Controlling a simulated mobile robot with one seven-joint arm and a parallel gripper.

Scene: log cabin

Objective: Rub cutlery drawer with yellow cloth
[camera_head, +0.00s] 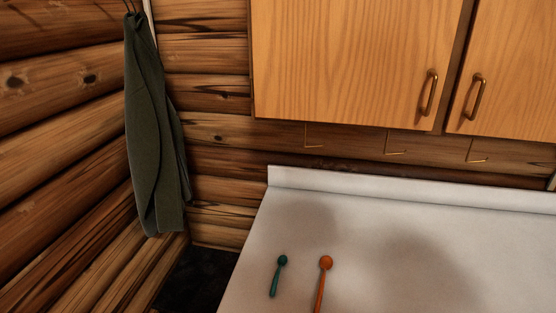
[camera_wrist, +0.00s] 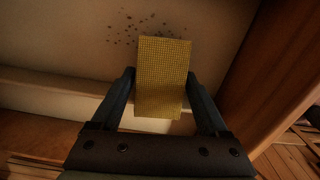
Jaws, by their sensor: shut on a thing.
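My gripper (camera_wrist: 160,78) is in the wrist view, with its two dark fingers shut on the yellow cloth (camera_wrist: 162,62). The cloth is a flat, checked, upright rectangle between the fingers, and its far end reaches out past the fingertips. Beyond it is a pale panel (camera_wrist: 75,40) with a cluster of dark specks (camera_wrist: 142,24) near the cloth's top end. This panel looks like part of the cutlery drawer, but I cannot tell for sure. I cannot tell whether the cloth touches it. Gripper, cloth and specks are out of the head view.
In the head view a white counter (camera_head: 400,215) holds a green spoon-like utensil (camera_head: 279,275) and an orange one (camera_head: 323,280). Wooden cupboards (camera_head: 350,60) hang above. A dark green cloth (camera_head: 153,130) hangs on the log wall. In the wrist view a wooden panel (camera_wrist: 265,75) stands close on the right.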

